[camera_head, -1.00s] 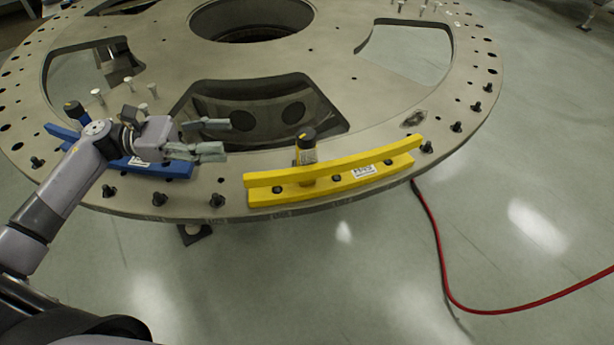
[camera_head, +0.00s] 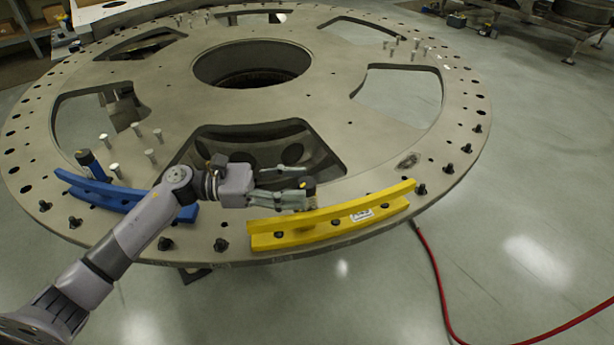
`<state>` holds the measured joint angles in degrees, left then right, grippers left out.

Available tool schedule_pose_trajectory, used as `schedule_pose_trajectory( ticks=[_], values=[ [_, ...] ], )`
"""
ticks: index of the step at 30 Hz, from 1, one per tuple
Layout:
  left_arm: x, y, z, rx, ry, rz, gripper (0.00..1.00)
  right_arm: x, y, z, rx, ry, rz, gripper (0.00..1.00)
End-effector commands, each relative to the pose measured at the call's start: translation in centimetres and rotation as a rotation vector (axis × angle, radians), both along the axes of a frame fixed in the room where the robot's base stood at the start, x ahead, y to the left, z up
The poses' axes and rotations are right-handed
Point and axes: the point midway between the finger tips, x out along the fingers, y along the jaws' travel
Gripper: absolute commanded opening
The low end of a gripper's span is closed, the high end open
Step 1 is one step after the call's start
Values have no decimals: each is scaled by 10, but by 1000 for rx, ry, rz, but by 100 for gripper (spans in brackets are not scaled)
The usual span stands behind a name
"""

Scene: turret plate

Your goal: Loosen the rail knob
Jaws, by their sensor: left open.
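The yellow rail (camera_head: 345,222) lies at the near edge of the turret plate (camera_head: 340,110). Its knob (camera_head: 310,187), with a dark cap, stands behind the rail and is partly hidden by my left gripper. My left gripper (camera_head: 303,184) reaches in from the left with its fingers apart, tips at the knob. I cannot tell whether they touch it. A blue rail (camera_head: 125,197) with its own dark-capped knob (camera_head: 88,162) lies further left, partly behind my left arm. My right gripper is not in view.
Black bolts (camera_head: 221,245) stand along the plate's rim, and several silver pins (camera_head: 138,129) stand on its left side. A cutout (camera_head: 255,145) opens behind the left gripper. A red cable (camera_head: 437,275) runs over the floor at right.

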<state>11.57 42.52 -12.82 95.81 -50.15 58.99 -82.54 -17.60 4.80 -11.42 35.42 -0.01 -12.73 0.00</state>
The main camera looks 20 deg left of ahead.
Motion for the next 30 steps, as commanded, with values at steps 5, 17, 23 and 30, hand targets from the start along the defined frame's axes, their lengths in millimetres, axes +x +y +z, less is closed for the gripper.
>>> schedule_pose_trajectory(
  ticks=[5,17,23,30],
  values=[
    [7,-21,2,-1,0,0,51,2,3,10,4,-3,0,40],
    [9,-28,-1,0,0,0,51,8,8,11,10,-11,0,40],
    [9,-27,-1,0,0,0,38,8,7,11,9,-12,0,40],
    [9,-27,-1,0,0,0,22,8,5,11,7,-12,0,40]
  ],
)
